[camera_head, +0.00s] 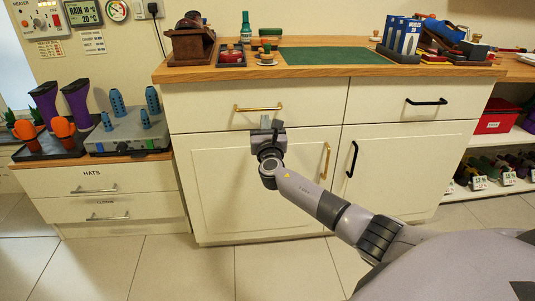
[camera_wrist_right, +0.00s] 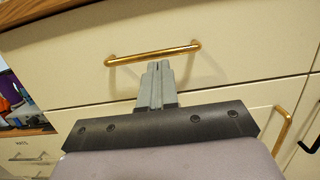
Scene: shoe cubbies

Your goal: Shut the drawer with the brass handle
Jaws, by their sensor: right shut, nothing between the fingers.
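The drawer with the brass handle (camera_head: 205,105) is the upper left cream drawer of the cabinet. Its front looks flush or nearly so with its neighbour; I cannot tell whether a small gap is left. The brass handle (camera_head: 245,109) is a horizontal bar, also seen across the right wrist view (camera_wrist_right: 130,57). My right gripper (camera_head: 265,123) is in front of the drawer, just below the handle. Its fingers (camera_wrist_right: 157,66) are together and empty, tips pointing at the drawer front just under the bar. I cannot tell whether they touch it. My left gripper is not in view.
A black-handled drawer (camera_head: 385,103) is to the right. Cabinet doors below have an upright brass handle (camera_head: 325,161) and a black handle (camera_head: 351,159). The wooden worktop (camera_head: 225,73) holds shoe-care items and a green mat. A low drawer unit (camera_head: 85,184) stands left.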

